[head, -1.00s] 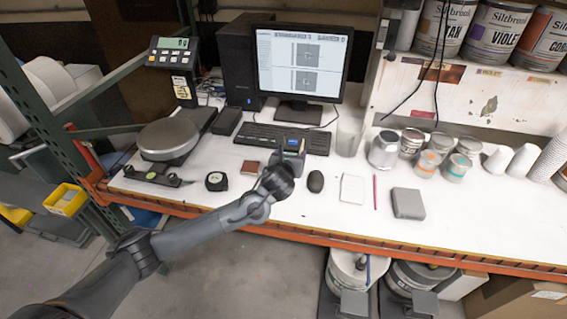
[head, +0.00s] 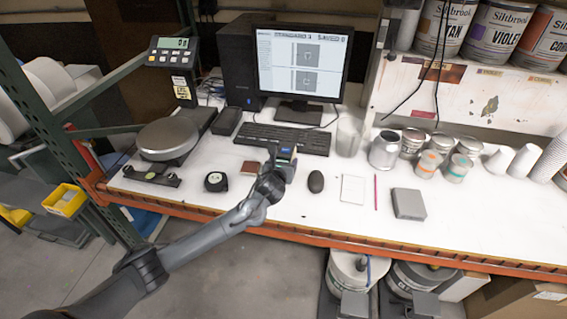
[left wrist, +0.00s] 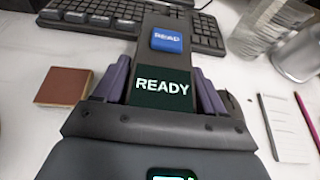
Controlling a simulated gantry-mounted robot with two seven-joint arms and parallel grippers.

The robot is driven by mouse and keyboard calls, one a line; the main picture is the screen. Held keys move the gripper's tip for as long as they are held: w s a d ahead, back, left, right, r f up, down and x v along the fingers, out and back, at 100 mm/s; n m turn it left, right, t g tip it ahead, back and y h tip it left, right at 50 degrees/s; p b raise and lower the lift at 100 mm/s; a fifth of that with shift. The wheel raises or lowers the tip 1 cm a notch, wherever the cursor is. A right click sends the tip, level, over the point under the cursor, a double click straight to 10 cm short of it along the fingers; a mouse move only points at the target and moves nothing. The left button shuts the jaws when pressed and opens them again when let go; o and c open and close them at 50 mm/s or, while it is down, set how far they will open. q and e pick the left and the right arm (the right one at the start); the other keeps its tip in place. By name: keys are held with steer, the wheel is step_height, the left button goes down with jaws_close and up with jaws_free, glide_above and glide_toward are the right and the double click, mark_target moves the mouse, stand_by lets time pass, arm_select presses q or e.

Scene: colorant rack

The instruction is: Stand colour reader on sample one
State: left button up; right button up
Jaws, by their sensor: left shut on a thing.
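The colour reader (head: 285,153) is a dark handheld device. In the left wrist view its screen (left wrist: 162,88) reads READY, and a blue READ button (left wrist: 167,40) sits beyond the screen. My left gripper (head: 277,168) is shut on the reader, with a finger on each side of it in the left wrist view (left wrist: 163,84). A red-brown square (head: 250,167) lies flat on the bench just left of the reader; it also shows in the left wrist view (left wrist: 63,86). I see no label naming it sample one. The reader's underside is hidden. My right gripper is out of view.
The keyboard (head: 287,139) lies behind the reader and a mouse (head: 316,182) to its right. A tape measure (head: 216,181) is left of my gripper. A clear beaker (head: 349,136) and several cans stand further right. The bench's orange front edge (head: 330,240) is near.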

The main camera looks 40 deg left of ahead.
arm_select(q)
steer(key=shift+w+r, duration=0.1)
steer(key=shift+r, duration=0.05)
steer(key=o, duration=1.2)
steer(key=shift+f, duration=0.25)
steer(key=shift+c, duration=0.2)
steer(key=o, duration=0.4)
steer(key=shift+o, duration=0.2)
steer(key=shift+r, duration=0.15)
